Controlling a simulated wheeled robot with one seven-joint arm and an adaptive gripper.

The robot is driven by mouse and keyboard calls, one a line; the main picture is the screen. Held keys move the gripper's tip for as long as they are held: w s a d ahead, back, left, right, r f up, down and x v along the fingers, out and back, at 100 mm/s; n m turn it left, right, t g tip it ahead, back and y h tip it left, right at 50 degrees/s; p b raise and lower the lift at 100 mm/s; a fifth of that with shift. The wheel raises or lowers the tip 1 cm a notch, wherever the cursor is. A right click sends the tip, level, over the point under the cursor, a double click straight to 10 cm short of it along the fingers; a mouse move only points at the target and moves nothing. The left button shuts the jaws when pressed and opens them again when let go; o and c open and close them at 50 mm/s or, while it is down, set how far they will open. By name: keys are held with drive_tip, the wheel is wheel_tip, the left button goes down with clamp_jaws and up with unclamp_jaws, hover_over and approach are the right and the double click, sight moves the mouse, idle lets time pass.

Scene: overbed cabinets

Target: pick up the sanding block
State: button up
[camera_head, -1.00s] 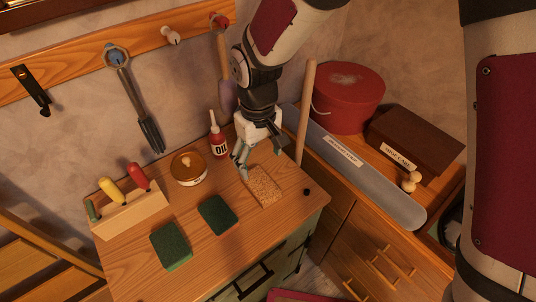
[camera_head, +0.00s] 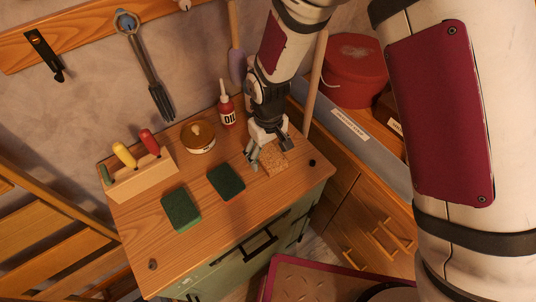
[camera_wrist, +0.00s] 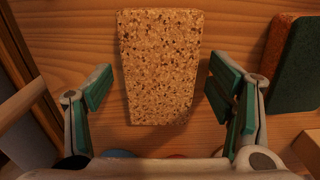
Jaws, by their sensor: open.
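The sanding block is a speckled tan cork-like block (camera_head: 275,160) lying on the wooden top of the green cabinet, near its right end. My gripper (camera_head: 270,150) is open and low over the block, hiding part of it in the head view. In the wrist view the block (camera_wrist: 160,65) lies between the two open fingers (camera_wrist: 160,100), with a gap on each side. I cannot tell how far the fingertips are above the wood.
Two green-topped pads (camera_head: 181,210) (camera_head: 226,181) lie left of the block. A wooden pole (camera_head: 315,85) rises close to my gripper's right.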

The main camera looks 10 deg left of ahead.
sight(268, 152)
drive_tip(key=c, duration=1.3)
drive_tip(key=shift+r, duration=0.15)
drive_tip(key=shift+w+r, duration=0.1)
drive_tip(key=shift+r, duration=0.4)
wheel_tip(268, 152, up, 2)
drive_tip(key=shift+r+b, duration=0.1)
drive_tip(key=shift+b, duration=0.25)
drive_tip(key=s+d, duration=0.1)
drive_tip(key=s, duration=0.4)
drive_tip(key=s+d+r, duration=0.1)
drive_tip(key=s, duration=0.4)
drive_tip(key=s+d, duration=0.1)
drive_tip(key=s, duration=0.4)
drive_tip(key=shift+s+d+r, duration=0.25)
drive_tip(key=shift+s, duration=0.15)
